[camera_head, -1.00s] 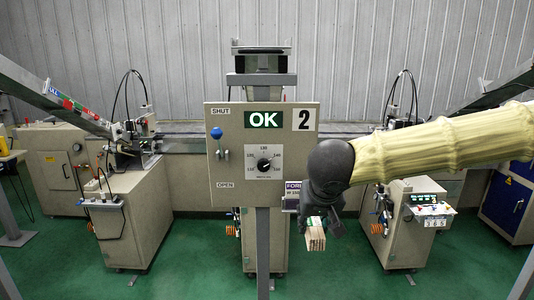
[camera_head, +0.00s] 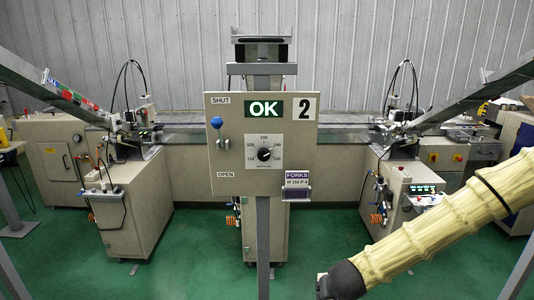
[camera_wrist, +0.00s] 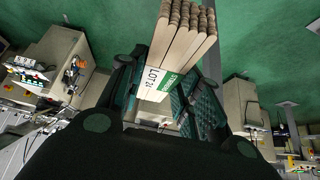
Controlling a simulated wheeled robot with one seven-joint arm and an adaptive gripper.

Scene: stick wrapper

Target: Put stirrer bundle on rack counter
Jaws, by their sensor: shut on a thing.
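The stirrer bundle (camera_wrist: 183,42) is a stack of pale wooden sticks with a white and green band marked LOT and STIRRERS. In the wrist view my gripper (camera_wrist: 167,88) is shut on the banded part, and the sticks extend beyond the fingers toward the top of the picture. Green floor shows behind the bundle. I cannot pick out a rack counter in either view.
A control panel (camera_head: 232,180) with an OK display stands on a post at the centre. Beige machine cabinets stand left (camera_head: 130,215) and right (camera_head: 395,195), with sloping rails above.

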